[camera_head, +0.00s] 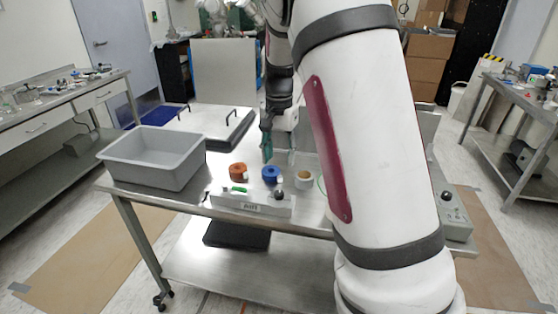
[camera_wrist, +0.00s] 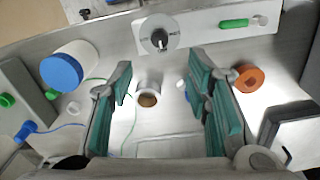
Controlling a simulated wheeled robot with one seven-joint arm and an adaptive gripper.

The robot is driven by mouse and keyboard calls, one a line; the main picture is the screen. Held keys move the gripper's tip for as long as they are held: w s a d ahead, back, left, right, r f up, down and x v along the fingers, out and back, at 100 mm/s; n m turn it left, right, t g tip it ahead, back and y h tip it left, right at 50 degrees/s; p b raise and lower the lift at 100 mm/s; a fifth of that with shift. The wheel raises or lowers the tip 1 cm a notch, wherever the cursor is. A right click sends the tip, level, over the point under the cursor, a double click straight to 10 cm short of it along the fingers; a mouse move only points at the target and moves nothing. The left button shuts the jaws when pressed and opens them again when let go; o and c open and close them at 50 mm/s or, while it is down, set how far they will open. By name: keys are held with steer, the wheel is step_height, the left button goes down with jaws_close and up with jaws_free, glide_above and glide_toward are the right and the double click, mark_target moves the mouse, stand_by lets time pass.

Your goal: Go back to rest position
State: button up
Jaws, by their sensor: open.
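My gripper (camera_wrist: 162,108) shows two teal fingers spread apart in the wrist view, with nothing held between them. A white roll with a brown inside (camera_wrist: 149,93) shows on the table below, in the gap between the fingers. The gripper (camera_head: 281,150) also shows in the head view, pointing down over the steel table (camera_head: 180,194), behind a blue roll (camera_head: 271,174). An orange roll (camera_head: 238,171) and a white roll (camera_head: 304,179) stand on either side of the blue one. My arm hides part of the table's right side.
A grey bin (camera_head: 155,160) stands on the table's left. A panel with a dial (camera_wrist: 158,36) and a green handle (camera_wrist: 233,23) lies along the front edge. A blue-ended white cylinder (camera_wrist: 68,66) is nearby. A control box (camera_head: 454,213) is at the right.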

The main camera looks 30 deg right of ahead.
stand_by(0.4)
steer(key=s+a+r+n+t+y, duration=0.15)
steer(key=s+a+r+n, duration=0.45)
steer(key=s+a+r, duration=0.6)
steer(key=s+a+n+t+h, duration=0.1)
steer(key=s+n, duration=0.4)
steer(key=s, duration=1)
steer(key=shift+s+a+f+t+h, duration=0.4)
steer(key=shift+a+t, duration=0.45)
steer(key=shift+t, duration=0.2)
